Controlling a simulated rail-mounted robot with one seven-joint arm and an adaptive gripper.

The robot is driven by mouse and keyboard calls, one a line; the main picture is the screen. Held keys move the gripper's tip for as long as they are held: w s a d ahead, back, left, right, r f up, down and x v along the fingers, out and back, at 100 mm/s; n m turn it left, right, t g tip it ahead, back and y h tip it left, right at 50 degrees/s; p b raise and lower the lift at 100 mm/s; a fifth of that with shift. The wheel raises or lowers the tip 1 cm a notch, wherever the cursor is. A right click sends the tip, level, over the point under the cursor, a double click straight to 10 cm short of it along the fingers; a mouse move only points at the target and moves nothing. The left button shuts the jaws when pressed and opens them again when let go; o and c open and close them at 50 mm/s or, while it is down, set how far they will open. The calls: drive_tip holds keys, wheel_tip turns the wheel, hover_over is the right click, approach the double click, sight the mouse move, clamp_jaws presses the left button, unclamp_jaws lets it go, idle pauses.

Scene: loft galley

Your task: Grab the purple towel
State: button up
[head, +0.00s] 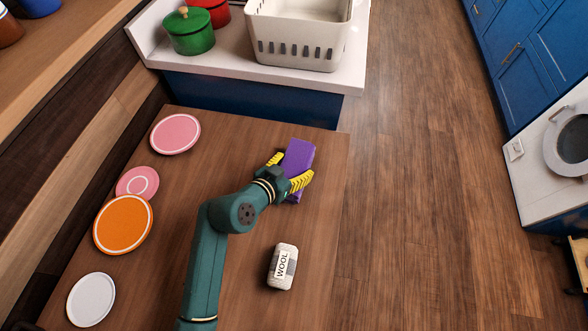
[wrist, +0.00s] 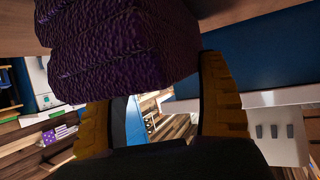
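The purple towel (head: 299,154) is a thick folded block on the brown table near its right edge. It fills the top left of the wrist view (wrist: 120,50), with its layered folds showing. My gripper (head: 291,170) has its yellow fingers spread, one on each side of the towel. In the wrist view one finger stands close beside the towel's right edge, and the towel hides the tip of the other. The fingers look wide apart; firm contact on both sides does not show.
A white block marked WOOL (head: 282,267) lies on the table to the near side. Pink (head: 175,134), orange (head: 123,224) and white (head: 91,299) plates are along the left. A white basket (head: 298,62) and a green pot (head: 189,33) stand on the counter behind.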

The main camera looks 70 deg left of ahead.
drive_tip(key=shift+f, duration=0.1)
drive_tip(key=c, duration=0.4)
drive_tip(key=shift+c, duration=0.2)
